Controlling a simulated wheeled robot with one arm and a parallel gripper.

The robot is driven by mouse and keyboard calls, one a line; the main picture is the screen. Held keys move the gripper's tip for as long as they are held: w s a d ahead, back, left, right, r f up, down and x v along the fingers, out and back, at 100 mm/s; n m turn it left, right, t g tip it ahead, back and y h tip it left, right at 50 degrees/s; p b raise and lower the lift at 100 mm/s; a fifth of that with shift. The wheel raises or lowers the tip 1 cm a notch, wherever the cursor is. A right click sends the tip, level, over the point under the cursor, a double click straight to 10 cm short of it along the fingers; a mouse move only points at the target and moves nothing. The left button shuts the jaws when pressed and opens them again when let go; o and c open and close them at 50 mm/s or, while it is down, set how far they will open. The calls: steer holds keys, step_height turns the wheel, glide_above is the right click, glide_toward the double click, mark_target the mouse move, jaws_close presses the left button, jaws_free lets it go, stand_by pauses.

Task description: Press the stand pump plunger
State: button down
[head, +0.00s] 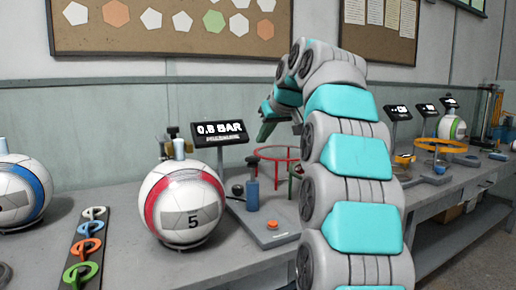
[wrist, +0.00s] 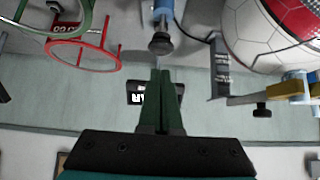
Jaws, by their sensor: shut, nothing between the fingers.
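The stand pump (head: 252,192) is a blue upright cylinder on a grey base plate, right of the red-banded ball (head: 186,205). Its plunger has a black knob (head: 252,171) on top; the knob (wrist: 161,43) also shows in the wrist view, just beyond my fingertips. My gripper (head: 264,136) is above and slightly right of the pump in the head view. Its dark green fingers (wrist: 160,74) are shut with nothing between them, and a gap appears between them and the knob. A display (head: 219,134) reading about 0.8 BAR stands behind the pump.
A red ring stand (head: 277,155) and a green ring stand (head: 295,178) are close to the pump's right. An orange button (head: 272,225) is on the base plate. A rack of coloured tools (head: 84,250) and a blue-banded ball (head: 20,192) are at left.

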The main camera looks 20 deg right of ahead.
steer(key=shift+v, duration=1.4)
stand_by(2.0)
steer(key=s+a+f+g+y, duration=0.1)
steer(key=s+a+f+g, duration=0.2)
steer(key=s+a+f, duration=0.6)
steer(key=s+a+f+g, duration=0.3)
steer(key=s+a+f, duration=0.4)
steer(key=f, duration=0.5)
steer(key=s+a+f+g, duration=0.1)
steer(key=s+f+g, duration=0.1)
steer(key=s+f, duration=0.7)
steer(key=s+a+f+g+h, duration=0.1)
steer(key=s+a+f+g, duration=0.1)
steer(key=s+f, duration=0.8)
steer(key=s, duration=0.7)
steer(key=shift+s+a+g, duration=0.2)
steer(key=shift+s+g, duration=0.05)
steer(key=shift+g, duration=0.15)
steer(key=shift+w+r, duration=0.1)
